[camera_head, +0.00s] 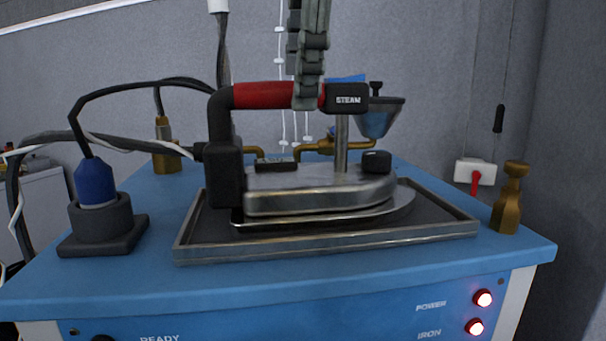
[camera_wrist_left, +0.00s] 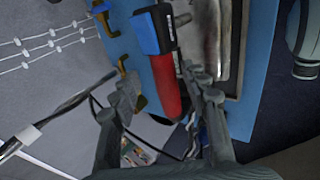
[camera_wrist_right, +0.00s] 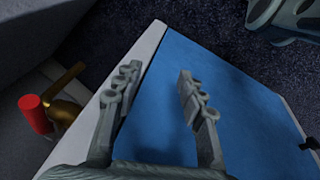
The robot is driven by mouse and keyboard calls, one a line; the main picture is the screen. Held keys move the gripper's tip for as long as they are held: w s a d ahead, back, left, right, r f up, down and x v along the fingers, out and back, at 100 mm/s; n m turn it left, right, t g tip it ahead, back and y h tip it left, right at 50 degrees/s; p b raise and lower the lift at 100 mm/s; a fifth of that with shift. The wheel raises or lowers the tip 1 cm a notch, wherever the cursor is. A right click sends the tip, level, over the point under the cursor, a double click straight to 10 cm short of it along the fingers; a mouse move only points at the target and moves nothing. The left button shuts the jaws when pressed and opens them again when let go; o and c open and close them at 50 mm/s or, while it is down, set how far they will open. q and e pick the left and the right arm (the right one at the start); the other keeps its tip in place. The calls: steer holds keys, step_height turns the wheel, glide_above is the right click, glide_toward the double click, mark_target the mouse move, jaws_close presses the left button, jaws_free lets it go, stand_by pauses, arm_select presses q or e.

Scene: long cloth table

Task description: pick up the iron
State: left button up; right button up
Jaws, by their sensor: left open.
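The iron (camera_head: 320,190) has a metal body, a black rear post and a raised handle with a red grip (camera_head: 262,95) and a black STEAM end (camera_head: 347,99). It stands on a dark metal-rimmed tray (camera_head: 330,246). My left gripper (camera_head: 309,88) reaches down from above at the handle, with one finger in front of the grip's right end. In the left wrist view the red grip (camera_wrist_left: 168,88) lies between the open fingers (camera_wrist_left: 160,84); contact cannot be told.
The blue worktop (camera_head: 120,290) carries a blue plug in a black socket (camera_head: 97,215) at left, brass fittings (camera_head: 507,200) and a blue funnel (camera_head: 378,120) behind the iron. Cables (camera_head: 130,88) run from the iron's rear to the left. Two lit red lamps (camera_head: 483,298) are in front.

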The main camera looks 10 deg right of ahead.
mark_target(300, 168)
arm_select(q)
steer(key=shift+s+x, duration=0.25)
steer(key=shift+x, duration=1)
steer(key=x, duration=0.3)
steer(key=shift+s+d, duration=0.15)
steer(key=shift+s, duration=0.05)
arm_select(e)
steer(key=s+f+g, duration=0.1)
steer(key=s+f, duration=0.1)
steer(key=s, duration=0.3)
arm_select(q)
steer(key=shift+b+x, duration=0.45)
steer(key=shift+x, duration=0.35)
steer(key=shift+w+f, duration=0.2)
arm_select(e)
steer(key=w+r, duration=0.4)
steer(key=shift+w+a+r+t, duration=0.15)
steer(key=shift+a+r+t, duration=0.2)
steer(key=shift+t, duration=0.05)
arm_select(q)
steer(key=shift+c, duration=0.6)
jaws_close()
